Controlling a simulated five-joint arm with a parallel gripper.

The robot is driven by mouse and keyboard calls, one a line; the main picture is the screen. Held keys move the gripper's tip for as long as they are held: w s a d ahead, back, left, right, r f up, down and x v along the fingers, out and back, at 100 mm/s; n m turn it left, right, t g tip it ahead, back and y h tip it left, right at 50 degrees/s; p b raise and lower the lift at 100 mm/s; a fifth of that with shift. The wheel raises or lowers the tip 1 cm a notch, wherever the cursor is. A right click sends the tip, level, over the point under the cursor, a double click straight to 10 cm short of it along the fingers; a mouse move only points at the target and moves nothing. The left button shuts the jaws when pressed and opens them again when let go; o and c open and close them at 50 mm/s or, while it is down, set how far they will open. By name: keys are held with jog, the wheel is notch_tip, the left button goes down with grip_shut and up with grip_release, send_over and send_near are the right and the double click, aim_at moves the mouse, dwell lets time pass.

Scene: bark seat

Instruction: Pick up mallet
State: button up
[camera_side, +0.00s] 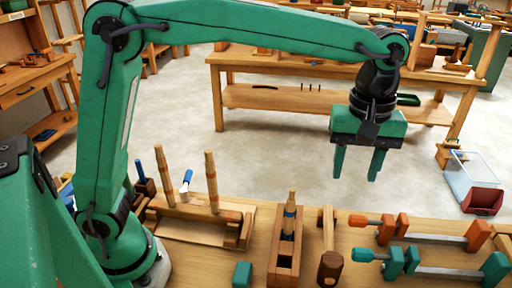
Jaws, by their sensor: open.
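The mallet (330,267) lies on the wooden workbench (205,262) near its front edge, right of centre. Its dark brown head is toward the camera and its pale wooden handle points away, toward the back of the bench. My gripper (356,178) hangs in the air above and beyond the bench, a little right of the mallet in the picture. Its two green fingers point down, apart, with nothing between them. The mallet is fully visible and apart from the gripper.
A wooden plane-like block (284,262) stands close to the mallet's left. Orange clamps (436,237) and green clamps (434,271) lie to its right. A wooden rack with upright spindles (195,213) and a small green block (242,274) are farther left.

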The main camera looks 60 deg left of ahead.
send_near(329, 240)
jog(key=d, duration=0.1)
jog(key=s+d+f, duration=0.1)
jog(key=s+d, duration=0.1)
jog(key=shift+f, duration=0.3)
jog(key=shift+s+a+f, duration=0.1)
jog(key=shift+f, duration=1.85)
jog(key=shift+s+a+f, duration=0.1)
jog(key=shift+f, duration=1.8)
jog(key=shift+c, duration=0.5)
grip_shut()
